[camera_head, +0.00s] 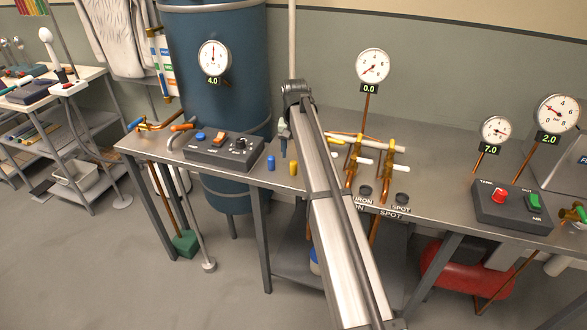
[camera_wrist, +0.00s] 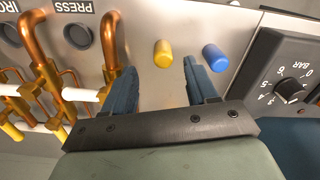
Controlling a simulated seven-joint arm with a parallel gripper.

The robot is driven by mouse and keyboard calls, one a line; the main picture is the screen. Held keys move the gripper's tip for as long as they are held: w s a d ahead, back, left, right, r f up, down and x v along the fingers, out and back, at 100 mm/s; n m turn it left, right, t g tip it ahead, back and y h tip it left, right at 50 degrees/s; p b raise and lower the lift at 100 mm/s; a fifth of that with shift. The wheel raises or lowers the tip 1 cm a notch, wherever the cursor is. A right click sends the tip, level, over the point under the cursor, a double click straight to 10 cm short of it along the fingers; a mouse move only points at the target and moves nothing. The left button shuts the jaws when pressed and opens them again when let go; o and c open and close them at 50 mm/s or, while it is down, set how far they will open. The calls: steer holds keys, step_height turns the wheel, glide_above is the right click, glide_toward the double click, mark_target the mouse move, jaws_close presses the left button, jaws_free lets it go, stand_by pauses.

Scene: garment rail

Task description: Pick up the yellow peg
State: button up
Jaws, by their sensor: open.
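The yellow peg (camera_head: 293,168) stands upright near the front edge of the metal bench, with a blue peg (camera_head: 270,163) just left of it. My gripper (camera_head: 283,133) is above and behind the pegs in the head view, partly hidden by my arm. In the wrist view, my gripper (camera_wrist: 157,68) is open and empty. The yellow peg (camera_wrist: 163,54) appears in the gap between its two fingers, slightly beyond the tips and nearer the right finger. The blue peg (camera_wrist: 216,58) lies outside the right finger.
A dark control box (camera_head: 222,150) with a knob stands left of the pegs. Copper pipes with white handles (camera_head: 356,158) rise right of my arm. A blue tank (camera_head: 222,60) is behind the bench. A small bare bench strip surrounds the pegs.

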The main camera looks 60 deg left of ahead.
mark_target(293, 162)
steer(key=shift+s+a+f, duration=0.1)
steer(key=shift+a+f, duration=0.05)
steer(key=shift+f, duration=1.4)
steer(key=shift+a+f, duration=0.1)
steer(key=shift+f, duration=1.45)
jaws_close()
